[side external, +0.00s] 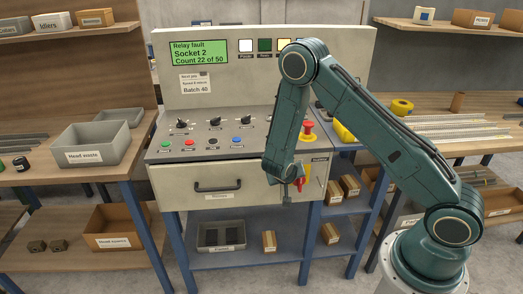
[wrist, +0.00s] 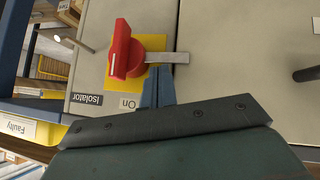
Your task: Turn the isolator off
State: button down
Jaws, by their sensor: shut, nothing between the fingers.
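The isolator's red handle (wrist: 124,50) sits on a yellow plate (wrist: 157,44) on the panel's front. Its long side runs roughly up and down in the wrist view. An "On" label (wrist: 129,103) and an "Isolator" label (wrist: 88,99) are below it there. In the side external view the red handle (side external: 299,182) is at the cabinet's right, partly behind my arm. My gripper (wrist: 159,84) is shut and empty, just below and right of the handle; it also shows in the side external view (side external: 287,197). A flat grey bar (wrist: 168,58) crosses at its fingertips; I cannot tell whether they touch.
A drawer with a dark handle (side external: 218,187) is left of my gripper. The sloped panel above carries several knobs and buttons, plus a red emergency button (side external: 308,129). Cardboard boxes (side external: 348,185) stand on the shelf at right.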

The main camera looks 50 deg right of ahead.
jog(key=shift+r, duration=0.6)
jog(key=shift+r, duration=0.15)
jog(key=s+a+r, duration=0.2)
jog(key=r, duration=0.3)
jog(key=s+a+r, duration=0.3)
jog(key=r, duration=0.2)
jog(key=shift+r, duration=0.4)
jog(key=shift+r, duration=0.1)
